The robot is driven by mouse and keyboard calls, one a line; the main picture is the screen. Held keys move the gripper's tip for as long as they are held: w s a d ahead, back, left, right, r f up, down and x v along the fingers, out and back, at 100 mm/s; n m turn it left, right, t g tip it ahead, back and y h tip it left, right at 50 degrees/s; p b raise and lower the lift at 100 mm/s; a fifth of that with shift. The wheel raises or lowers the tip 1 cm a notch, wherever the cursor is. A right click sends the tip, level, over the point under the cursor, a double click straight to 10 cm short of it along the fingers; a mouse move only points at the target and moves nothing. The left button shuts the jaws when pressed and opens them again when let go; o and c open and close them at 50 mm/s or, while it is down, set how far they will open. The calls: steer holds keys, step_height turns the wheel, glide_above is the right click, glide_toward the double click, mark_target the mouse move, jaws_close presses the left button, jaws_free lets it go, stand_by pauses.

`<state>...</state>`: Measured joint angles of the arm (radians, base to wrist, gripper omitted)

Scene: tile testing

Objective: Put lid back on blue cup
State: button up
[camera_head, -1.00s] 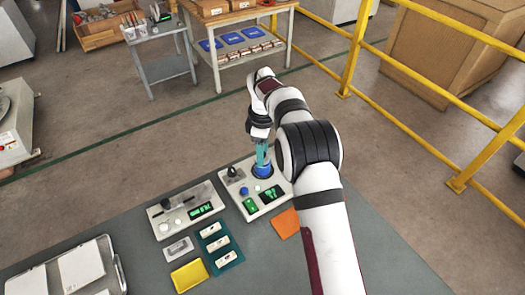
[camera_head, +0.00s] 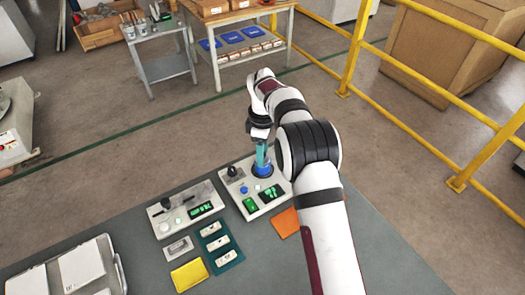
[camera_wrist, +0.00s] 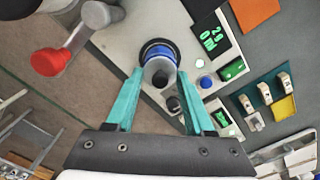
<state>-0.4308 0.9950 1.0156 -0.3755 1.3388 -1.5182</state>
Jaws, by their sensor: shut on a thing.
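The blue cup (camera_head: 263,170) sits on the right-hand tester panel, below my gripper (camera_head: 262,162). In the wrist view, the blue cup (camera_wrist: 159,48) shows as a blue ring inside a dark round rim. My gripper's teal fingers (camera_wrist: 160,74) are closed on a small grey round piece with a dark centre, which looks like the lid (camera_wrist: 157,68). The lid is over or at the cup's opening. I cannot tell whether it touches the cup. In the head view the lid is not clearly visible between the fingers.
The right tester panel (camera_head: 228,183) has a black knob, buttons and green displays. A second tester panel (camera_head: 170,225) stands to its left. An orange tile (camera_head: 286,223), a yellow tile (camera_head: 189,276) and a teal tray (camera_head: 231,256) lie in front. A red-ended lever (camera_wrist: 48,62) shows in the wrist view.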

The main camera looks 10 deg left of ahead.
steer(key=o, duration=1.6)
steer(key=shift+r, duration=0.1)
steer(key=shift+r, duration=3.4)
jaws_close()
